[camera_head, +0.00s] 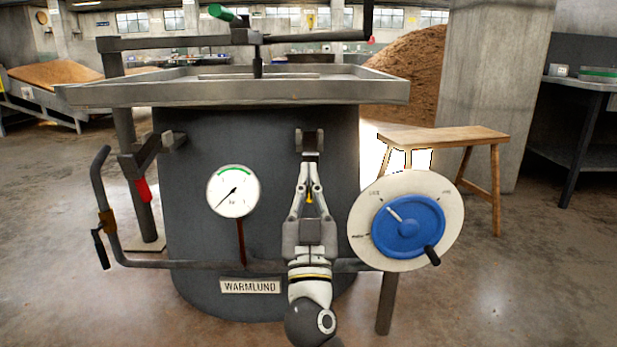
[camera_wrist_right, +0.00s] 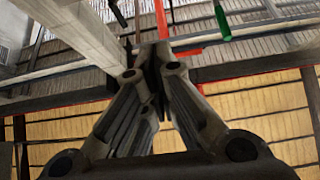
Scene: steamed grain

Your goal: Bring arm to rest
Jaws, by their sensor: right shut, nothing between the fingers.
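My right gripper (camera_head: 311,160) is in the middle of the head view, pointing up in front of the dark grey vessel (camera_head: 285,130). Its fingers are together with nothing between them. The fingertips overlap a small bracket (camera_head: 321,141) on the vessel in the picture; I cannot tell whether they touch it. In the right wrist view the shut fingers (camera_wrist_right: 152,55) point up toward the ceiling. My left gripper is not in view.
A round gauge (camera_head: 233,191) is left of the gripper. A blue hand wheel (camera_head: 408,227) on a white dial stands close on the right. A metal tray (camera_head: 230,93) overhangs above. A wooden stool (camera_head: 445,136) stands right, with open floor (camera_head: 530,260) in front.

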